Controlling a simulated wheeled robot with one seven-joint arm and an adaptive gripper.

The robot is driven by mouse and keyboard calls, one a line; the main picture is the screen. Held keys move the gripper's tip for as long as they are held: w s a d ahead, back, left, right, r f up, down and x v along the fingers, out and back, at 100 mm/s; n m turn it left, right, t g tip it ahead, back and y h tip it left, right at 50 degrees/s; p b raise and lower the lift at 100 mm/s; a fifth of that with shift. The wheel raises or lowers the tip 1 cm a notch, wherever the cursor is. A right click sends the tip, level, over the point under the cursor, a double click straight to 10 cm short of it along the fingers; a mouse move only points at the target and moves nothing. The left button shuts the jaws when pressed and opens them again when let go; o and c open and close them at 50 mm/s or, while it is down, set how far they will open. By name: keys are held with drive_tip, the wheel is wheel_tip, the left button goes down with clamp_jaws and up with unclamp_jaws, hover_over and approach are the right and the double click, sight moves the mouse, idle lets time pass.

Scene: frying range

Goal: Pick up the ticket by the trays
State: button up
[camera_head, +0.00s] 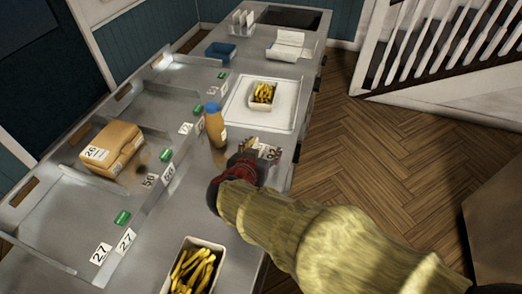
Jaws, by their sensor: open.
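My gripper (258,152) is low over the right side of the steel counter, open, its jaws pointing away from me. A small white ticket with dark print (269,152) shows right at the jaws. I cannot tell whether it lies between the fingers or just beyond them, or whether they touch it. Beyond it, a white tray of yellow fries (274,101) stands on a pale board (244,113). A second fries tray (219,252) stands at the near edge of the view, left of my arm.
An upright blue-capped bottle (215,131) stands just left of my gripper. Steel bays on the left have numbered cards (125,241) and green tags (122,218); one holds a brown package (120,143). A blue tub (220,51) stands farther back. Wooden floor is clear on the right.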

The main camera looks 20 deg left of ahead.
drive_tip(key=shift+f, duration=0.15)
clamp_jaws()
idle(0.4)
